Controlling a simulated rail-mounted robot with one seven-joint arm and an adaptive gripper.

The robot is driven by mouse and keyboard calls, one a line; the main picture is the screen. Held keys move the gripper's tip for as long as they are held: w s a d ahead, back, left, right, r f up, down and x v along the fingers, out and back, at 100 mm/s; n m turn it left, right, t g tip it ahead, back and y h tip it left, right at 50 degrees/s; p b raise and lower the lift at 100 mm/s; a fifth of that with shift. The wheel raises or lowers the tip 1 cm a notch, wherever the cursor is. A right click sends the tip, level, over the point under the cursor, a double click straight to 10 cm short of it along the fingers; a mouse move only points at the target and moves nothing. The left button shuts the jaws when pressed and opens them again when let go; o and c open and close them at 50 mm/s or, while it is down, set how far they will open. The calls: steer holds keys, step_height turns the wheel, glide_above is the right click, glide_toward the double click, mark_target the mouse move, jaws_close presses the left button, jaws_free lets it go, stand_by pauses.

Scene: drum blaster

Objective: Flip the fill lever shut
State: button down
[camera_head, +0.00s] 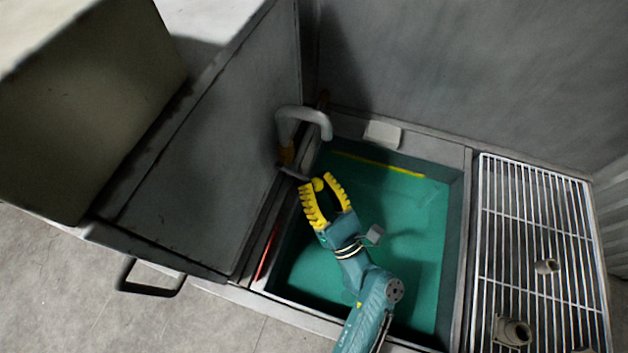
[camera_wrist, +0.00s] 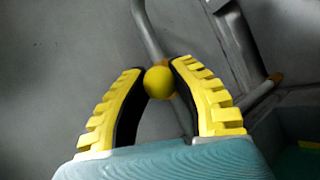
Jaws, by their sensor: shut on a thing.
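My gripper (camera_head: 319,181) has its yellow ribbed fingers closed around a round yellow knob (camera_wrist: 159,82). The knob also shows between the fingertips in the head view (camera_head: 318,185). It appears to be the end of the fill lever, by a short grey bar (camera_head: 292,172) at the left rim of the basin. Most of the lever is hidden by the fingers, so its exact angle cannot be told. A bent grey pipe (camera_head: 303,112) rises just beyond, with an orange fitting (camera_head: 286,155) at its foot.
A basin (camera_head: 415,240) with a green inside lies under my arm. A grey panel (camera_head: 215,150) stands close on the left. A wire rack (camera_head: 540,240) with small fittings lies on the right. A pale block (camera_head: 382,134) sits on the back rim.

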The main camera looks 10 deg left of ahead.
steer(key=c, duration=0.8)
jaws_free()
steer(key=shift+f, duration=0.1)
steer(key=shift+s+d, duration=0.1)
steer(key=v, duration=0.7)
steer(key=shift+s+f, duration=0.1)
